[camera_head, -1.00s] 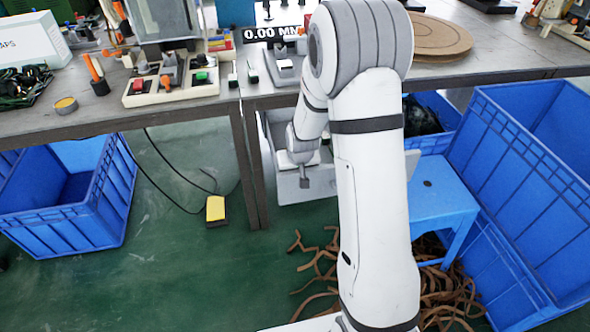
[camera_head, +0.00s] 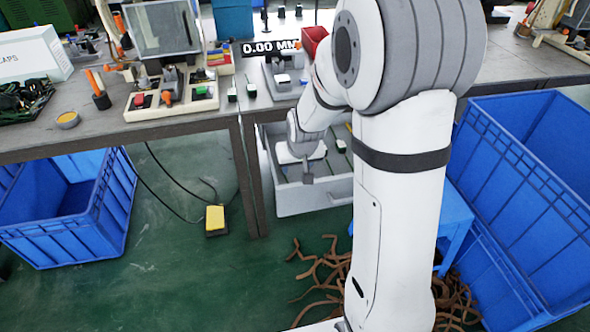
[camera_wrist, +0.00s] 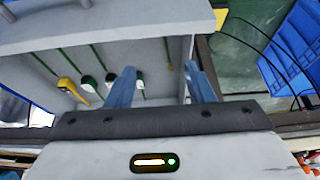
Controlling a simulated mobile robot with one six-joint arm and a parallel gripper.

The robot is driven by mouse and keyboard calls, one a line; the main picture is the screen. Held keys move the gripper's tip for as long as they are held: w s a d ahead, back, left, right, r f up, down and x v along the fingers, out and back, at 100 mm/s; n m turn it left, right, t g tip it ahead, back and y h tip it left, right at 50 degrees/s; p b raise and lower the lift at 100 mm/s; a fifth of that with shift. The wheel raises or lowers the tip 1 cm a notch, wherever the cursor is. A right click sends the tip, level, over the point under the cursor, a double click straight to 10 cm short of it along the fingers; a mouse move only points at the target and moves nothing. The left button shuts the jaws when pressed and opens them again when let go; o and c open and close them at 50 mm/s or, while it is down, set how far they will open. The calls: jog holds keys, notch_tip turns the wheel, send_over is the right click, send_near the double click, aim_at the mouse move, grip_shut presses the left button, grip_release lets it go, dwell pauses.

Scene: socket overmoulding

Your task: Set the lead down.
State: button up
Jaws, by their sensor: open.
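My gripper (camera_wrist: 160,72) is open, with its two blue fingers apart in the wrist view. In the head view my gripper (camera_head: 307,172) is over a grey open drawer (camera_head: 312,200) under the bench. The drawer (camera_wrist: 150,18) fills the upper left of the wrist view. Several leads lie in it: one with a yellow end (camera_wrist: 68,86), and some with dark green and white ends, such as this lead (camera_wrist: 88,82). Another lead end (camera_wrist: 139,80) is close beside the left finger. A thin green lead with a brown tip (camera_wrist: 169,66) shows between the fingers. I see nothing gripped.
The bench (camera_head: 180,122) above the drawer carries a switch fixture (camera_head: 172,100) and a red bin (camera_head: 314,42). Blue crates stand at left (camera_head: 75,225) and right (camera_head: 535,200). A yellow pedal (camera_head: 215,218) and brown scraps (camera_head: 320,270) lie on the green floor.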

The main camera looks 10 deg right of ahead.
jog(key=s+r+g, duration=0.1)
jog(key=s+r, duration=0.4)
jog(key=s, duration=0.6)
jog(key=s+r+g, duration=0.2)
jog(key=s+r, duration=0.3)
jog(key=s, duration=0.7)
jog(key=shift+s+r, duration=0.2)
jog(key=shift+r, duration=0.15)
